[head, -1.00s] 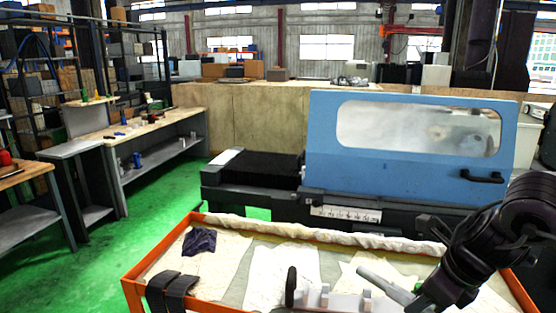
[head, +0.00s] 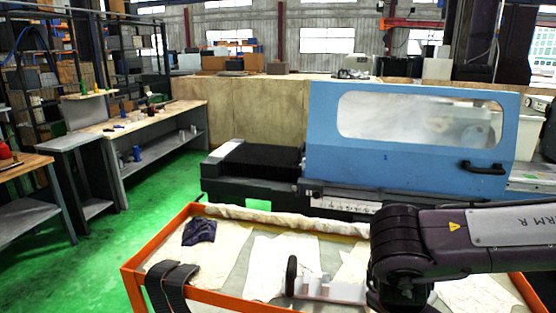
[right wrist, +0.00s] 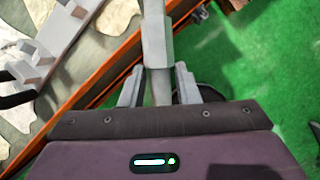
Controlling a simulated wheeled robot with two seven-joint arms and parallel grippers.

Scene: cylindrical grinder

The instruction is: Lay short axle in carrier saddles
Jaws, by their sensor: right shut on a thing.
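The short axle (right wrist: 157,38) is a grey stepped rod in the right wrist view. My right gripper (right wrist: 158,84) is shut on it, one finger on each side. The axle runs up out of the top of that view. The light grey carrier (head: 330,291) with upright saddles lies in the orange-framed cart in the head view. It also shows at the upper left of the right wrist view (right wrist: 66,42), apart from the axle, its visible saddles empty. In the head view my right arm hides the gripper, the axle and the carrier's right end. My left gripper is not in view.
The cart's orange rim (head: 160,237) surrounds a cloth-lined top with a dark rag (head: 199,231). Two black straps (head: 172,285) hang over its front left. A black round piece (head: 291,275) stands at the carrier's left end. The blue grinder (head: 400,180) stands behind.

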